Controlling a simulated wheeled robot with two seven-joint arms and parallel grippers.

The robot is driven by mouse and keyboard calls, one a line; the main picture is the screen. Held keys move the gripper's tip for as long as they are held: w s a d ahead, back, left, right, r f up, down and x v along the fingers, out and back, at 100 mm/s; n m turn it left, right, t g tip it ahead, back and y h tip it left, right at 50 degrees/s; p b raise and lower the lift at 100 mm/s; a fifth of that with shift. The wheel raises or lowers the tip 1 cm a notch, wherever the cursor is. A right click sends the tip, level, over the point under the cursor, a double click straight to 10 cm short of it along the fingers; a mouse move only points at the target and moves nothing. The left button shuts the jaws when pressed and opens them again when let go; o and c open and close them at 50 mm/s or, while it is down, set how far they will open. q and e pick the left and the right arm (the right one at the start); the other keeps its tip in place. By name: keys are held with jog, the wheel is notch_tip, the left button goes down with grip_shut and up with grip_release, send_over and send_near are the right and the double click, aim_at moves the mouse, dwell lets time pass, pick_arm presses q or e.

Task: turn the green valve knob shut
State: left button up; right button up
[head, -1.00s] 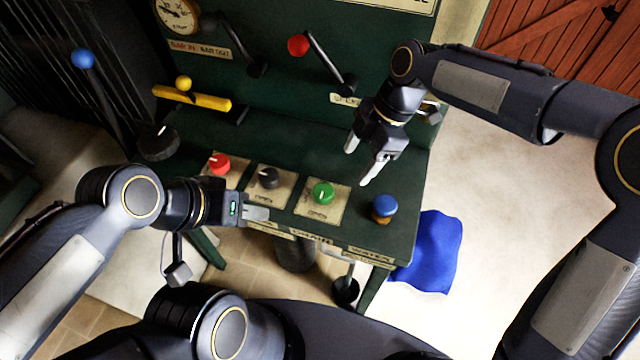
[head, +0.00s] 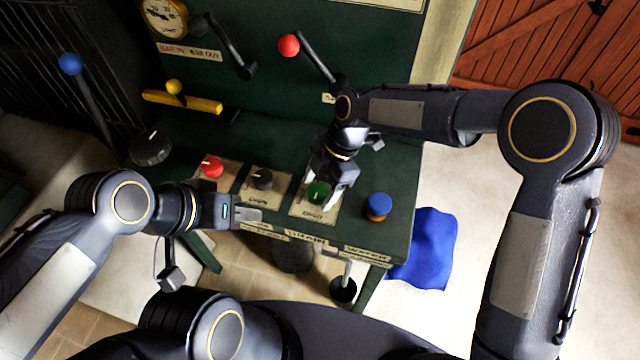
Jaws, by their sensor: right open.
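The green valve knob (head: 318,192) sits on a cream plate (head: 309,209) on the green bench, between the black knob and the blue knob. A pale pointer mark shows on its top. My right gripper (head: 320,197) is open and points down at the green knob, with one finger on each side of it. Whether the fingers touch the knob cannot be told. My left gripper (head: 257,215) is in front of the bench's front edge at the left; its fingers look close together, but whether they are shut is unclear.
A red knob (head: 211,167) and a black knob (head: 262,179) stand left of the green one, and a blue knob (head: 379,206) right. Levers with a red ball (head: 288,45) and a blue ball (head: 70,64) rise behind. A blue cloth (head: 428,248) lies on the floor.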

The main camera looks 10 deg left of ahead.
jog(key=c, duration=1)
jog(key=shift+d+f+m+t+y+b, duration=0.15)
jog(key=shift+m+t+b, duration=0.2)
jog(key=shift+m+b, duration=0.55)
jog(key=shift+a+m+t+y+b, duration=0.15)
jog(key=shift+m+t+b, duration=0.2)
jog(key=shift+m+b, duration=0.5)
jog(key=m+t+b, duration=0.1)
jog(key=m, duration=0.1)
jog(key=m+b, duration=0.1)
jog(key=m, duration=0.1)
jog(key=shift+s+d+m+t+y, duration=0.1)
jog(key=shift+s+m+t+y, duration=0.1)
jog(key=shift+m+t+y, duration=0.15)
jog(key=m+t+b, duration=0.2)
jog(key=m, duration=0.2)
jog(key=shift+s+m, duration=0.15)
jog(key=shift+m, duration=0.15)
jog(key=m+b, duration=0.1)
jog(key=m, duration=0.1)
jog(key=m+t+h+b, duration=0.1)
jog(key=m, duration=0.2)
jog(key=shift+t+h, duration=0.25)
jog(key=shift+s, duration=0.1)
